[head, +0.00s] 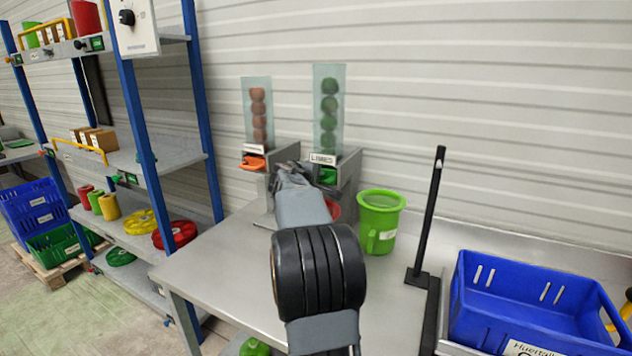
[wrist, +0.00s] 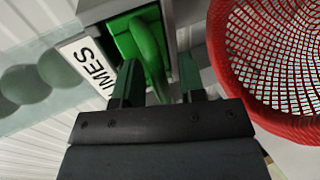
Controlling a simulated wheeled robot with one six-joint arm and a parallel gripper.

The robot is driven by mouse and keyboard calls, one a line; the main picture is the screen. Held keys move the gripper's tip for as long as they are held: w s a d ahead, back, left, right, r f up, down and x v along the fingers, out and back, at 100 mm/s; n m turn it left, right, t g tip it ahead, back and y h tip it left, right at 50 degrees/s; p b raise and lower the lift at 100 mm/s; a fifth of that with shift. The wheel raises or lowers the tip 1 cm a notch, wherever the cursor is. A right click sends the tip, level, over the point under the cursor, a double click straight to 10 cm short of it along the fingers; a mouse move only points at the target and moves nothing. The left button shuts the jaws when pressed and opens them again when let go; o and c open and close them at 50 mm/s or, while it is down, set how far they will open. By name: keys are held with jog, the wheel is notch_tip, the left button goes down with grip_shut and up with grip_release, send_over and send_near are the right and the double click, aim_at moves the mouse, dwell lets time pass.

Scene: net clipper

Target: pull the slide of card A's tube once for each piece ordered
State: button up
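A clear tube of green fruit (head: 329,110) stands at the back of the table, labelled LIMES. Its green slide (head: 327,175) sits at the foot and shows large in the wrist view (wrist: 148,42). A second tube, of orange-red fruit (head: 258,115), stands to its left with an orange slide (head: 252,163); its label is too small to read. My gripper (wrist: 160,78) is at the lime tube's foot, its two fingers apart with part of the green slide showing between them. I cannot tell whether they touch it. Card A is not recognisable in either view.
A red mesh basket (wrist: 270,60) is close to the right of my gripper, mostly hidden in the head view. A green jug (head: 380,222) stands right of it, then a black post (head: 428,220) and a blue crate (head: 530,330). Shelving (head: 150,150) stands left.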

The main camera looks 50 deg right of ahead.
grip_shut()
jog(key=shift+s+a+f+b, duration=0.1)
jog(key=shift+s+a+b, duration=0.35)
jog(key=shift+a+b, duration=0.8)
jog(key=shift+s+a+r+b, duration=0.1)
jog(key=shift+s+a+b, duration=0.4)
jog(key=shift+a, duration=1.4)
jog(key=shift+s+a+f+b, duration=0.1)
jog(key=shift+s+a+b, duration=0.3)
jog(key=shift+a+b, duration=0.9)
jog(key=shift+s+a, duration=0.15)
jog(key=shift+a, duration=0.55)
jog(key=shift+p, duration=0.3)
